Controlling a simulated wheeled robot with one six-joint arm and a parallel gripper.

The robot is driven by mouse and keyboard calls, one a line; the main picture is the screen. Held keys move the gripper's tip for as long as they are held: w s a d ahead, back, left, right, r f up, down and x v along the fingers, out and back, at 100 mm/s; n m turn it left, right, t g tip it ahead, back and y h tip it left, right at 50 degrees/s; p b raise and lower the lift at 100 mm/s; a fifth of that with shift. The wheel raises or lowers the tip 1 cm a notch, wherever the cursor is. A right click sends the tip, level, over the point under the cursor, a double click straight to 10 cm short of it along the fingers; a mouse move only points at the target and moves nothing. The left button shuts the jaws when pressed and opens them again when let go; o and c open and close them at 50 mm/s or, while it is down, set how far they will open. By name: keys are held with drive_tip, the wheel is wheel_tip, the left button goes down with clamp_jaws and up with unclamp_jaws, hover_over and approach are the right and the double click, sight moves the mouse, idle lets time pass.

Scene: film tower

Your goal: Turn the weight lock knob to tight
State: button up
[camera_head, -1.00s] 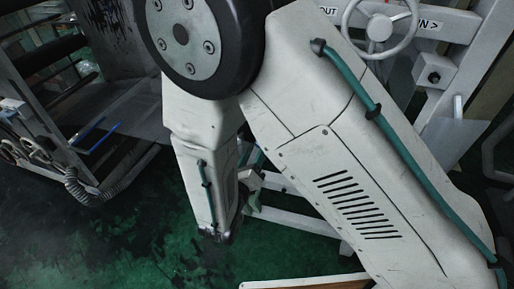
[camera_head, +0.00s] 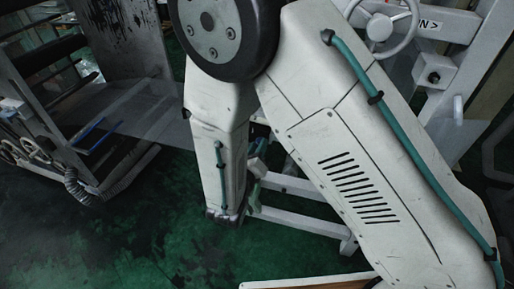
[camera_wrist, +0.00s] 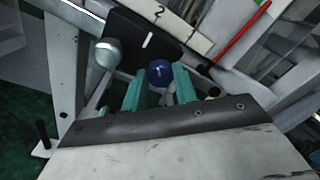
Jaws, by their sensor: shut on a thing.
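A round blue knob (camera_wrist: 160,72) with a small pale mark on its face shows in the wrist view. It sits between the teal fingers of my gripper (camera_wrist: 159,86), which is shut on it. A black plate (camera_wrist: 140,34) with a white line lies just behind the knob. I cannot read a tight or loose label on it.
A shiny metal ball (camera_wrist: 107,52) stands left of the knob. A pale strip (camera_wrist: 180,28) with a number and a red rod (camera_wrist: 242,32) are behind.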

drive_tip(key=shift+m, duration=0.3)
drive_tip(key=m, duration=1.6)
drive_tip(key=shift+s+d+m+y, duration=0.1)
drive_tip(key=shift+d+m+y, duration=0.05)
drive_tip(key=shift+m+y, duration=0.25)
idle(0.4)
drive_tip(key=o, duration=1)
drive_tip(key=shift+c, duration=0.2)
